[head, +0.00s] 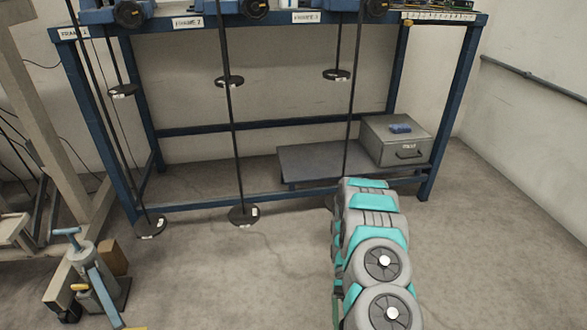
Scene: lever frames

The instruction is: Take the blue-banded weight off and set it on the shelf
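I can make out no blue band on any weight in view. Black hanger discs hang on rods below the blue frame: upper ones at the left (122,91), middle (229,82) and right (336,75), and lower ones at the left (150,228) and middle (243,216). The right long rod (355,90) runs down behind my arm, which hides its lower end. A low grey shelf (310,160) stands at the back right, its left part bare. My arm reaches up from the bottom right toward this rod; my gripper is hidden behind it.
A grey metal box (385,145) with a small blue item (400,128) on top takes up the shelf's right end. Blue frame legs (450,115) stand beside it. A blue-handled tool (90,270) is on the floor at lower left. Floor between is clear.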

